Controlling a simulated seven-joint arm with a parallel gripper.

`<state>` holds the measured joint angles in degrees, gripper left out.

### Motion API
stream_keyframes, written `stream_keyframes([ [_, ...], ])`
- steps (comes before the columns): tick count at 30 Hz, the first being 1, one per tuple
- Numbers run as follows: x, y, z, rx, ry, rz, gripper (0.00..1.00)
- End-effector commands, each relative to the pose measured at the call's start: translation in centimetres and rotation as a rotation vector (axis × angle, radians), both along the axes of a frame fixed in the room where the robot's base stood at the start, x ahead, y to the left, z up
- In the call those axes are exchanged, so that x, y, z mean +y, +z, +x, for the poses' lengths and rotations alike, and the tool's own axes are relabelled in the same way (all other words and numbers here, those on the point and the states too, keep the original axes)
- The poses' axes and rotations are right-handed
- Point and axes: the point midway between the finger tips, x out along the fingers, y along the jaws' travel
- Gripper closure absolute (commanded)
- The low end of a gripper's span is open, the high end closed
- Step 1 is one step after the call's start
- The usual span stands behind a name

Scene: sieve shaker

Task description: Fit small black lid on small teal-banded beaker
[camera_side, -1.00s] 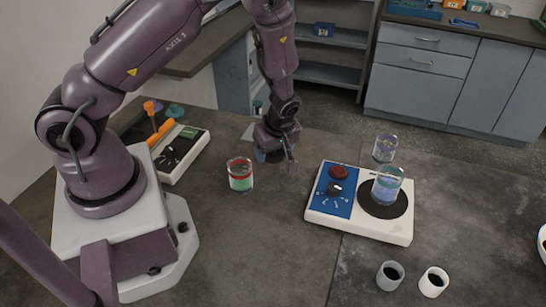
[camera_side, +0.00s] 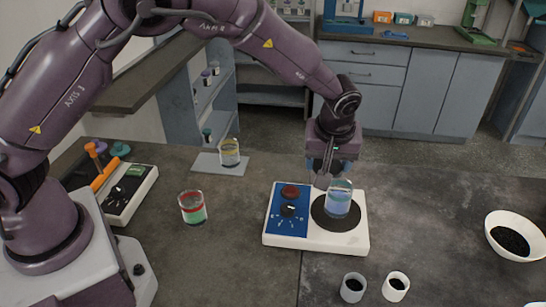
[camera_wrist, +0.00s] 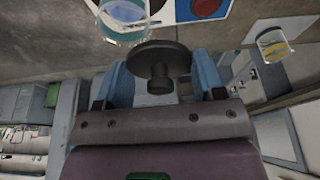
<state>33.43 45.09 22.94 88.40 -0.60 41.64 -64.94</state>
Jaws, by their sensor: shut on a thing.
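My gripper (camera_side: 323,172) is beside the shaker, close behind and left of the beaker on it. In the wrist view, a black lid (camera_wrist: 160,56), a round disc with a knob, sits at my gripper (camera_wrist: 160,84), which is shut on it. The lid is hard to make out in the side view. The small beaker (camera_side: 339,200) is clear glass with blue-teal contents and stands upright on the shaker's dark round plate.
The white shaker (camera_side: 350,244) has a blue panel with knobs. A red-banded beaker (camera_side: 192,208) stands left, and a yellow-banded one (camera_side: 229,153) on a grey mat. Two small cups (camera_side: 353,288) stand in front. A white bowl (camera_side: 515,236) holds dark grains at right.

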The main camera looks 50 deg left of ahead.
Motion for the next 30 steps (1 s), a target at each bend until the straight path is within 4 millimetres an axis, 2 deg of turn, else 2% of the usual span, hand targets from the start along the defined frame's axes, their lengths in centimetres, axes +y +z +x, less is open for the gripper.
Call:
stream_keyframes([
  [1, -1.4, 0.7, 0.7, -0.004, -0.066, -0.001, 0.59],
  [3, -2.7, 1.7, 1.4, -0.003, -0.149, 0.000, 0.59],
  [8, -3.1, 2.4, 1.6, 0.002, -0.252, 0.001, 0.59],
  [14, -3.0, 1.7, 1.5, 0.003, -0.273, 0.001, 0.59],
  [24, -3.0, -0.9, 1.6, 0.002, -0.271, 0.001, 0.59],
  [30, -3.0, -1.5, 1.6, 0.002, -0.270, 0.001, 0.59],
])
